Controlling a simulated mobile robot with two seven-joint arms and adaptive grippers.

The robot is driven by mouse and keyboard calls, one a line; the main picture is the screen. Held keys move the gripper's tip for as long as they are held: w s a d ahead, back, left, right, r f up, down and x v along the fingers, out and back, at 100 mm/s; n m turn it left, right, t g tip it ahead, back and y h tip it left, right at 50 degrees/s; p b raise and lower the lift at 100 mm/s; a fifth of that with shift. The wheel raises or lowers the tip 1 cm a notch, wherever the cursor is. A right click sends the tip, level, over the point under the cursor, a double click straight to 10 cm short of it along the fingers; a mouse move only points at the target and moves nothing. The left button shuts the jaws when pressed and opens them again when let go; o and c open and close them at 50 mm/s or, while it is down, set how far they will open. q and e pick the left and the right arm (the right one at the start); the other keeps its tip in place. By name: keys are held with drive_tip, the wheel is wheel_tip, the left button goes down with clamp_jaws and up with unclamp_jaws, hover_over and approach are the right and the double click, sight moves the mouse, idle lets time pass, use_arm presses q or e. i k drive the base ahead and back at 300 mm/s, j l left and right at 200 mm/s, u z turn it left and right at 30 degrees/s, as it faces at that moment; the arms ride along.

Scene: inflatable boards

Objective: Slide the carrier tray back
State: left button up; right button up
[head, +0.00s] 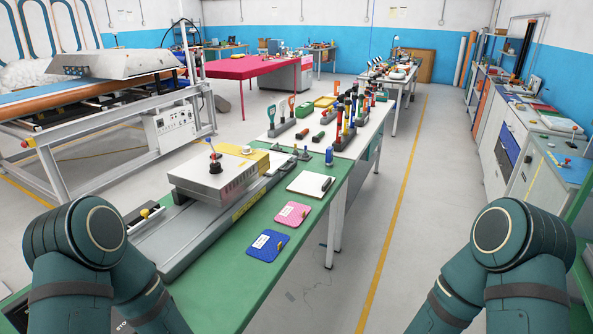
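A long grey machine bed (180,244) lies along the green table (240,290) in front of me. A pale grey box-shaped unit (228,190) with a small dark knob (214,165) on top sits over the bed's middle. A yellow block (262,160) is behind the unit. A dark flat piece with a yellow-topped handle (147,213) is at the bed's near left. I cannot tell for sure which part is the carrier tray. Both my arms show at the lower corners, but neither gripper is in view.
A blue pad (267,246), a pink pad (293,214) and a clipboard (311,184) lie on the green table's right side. A white table (370,130) with several upright tools stands beyond. The floor to the right is clear up to the cabinets (497,150).

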sight(278, 161)
drive_tip(key=i+l+u, duration=0.2)
drive_tip(key=i+l, duration=0.45)
drive_tip(key=l, duration=0.1)
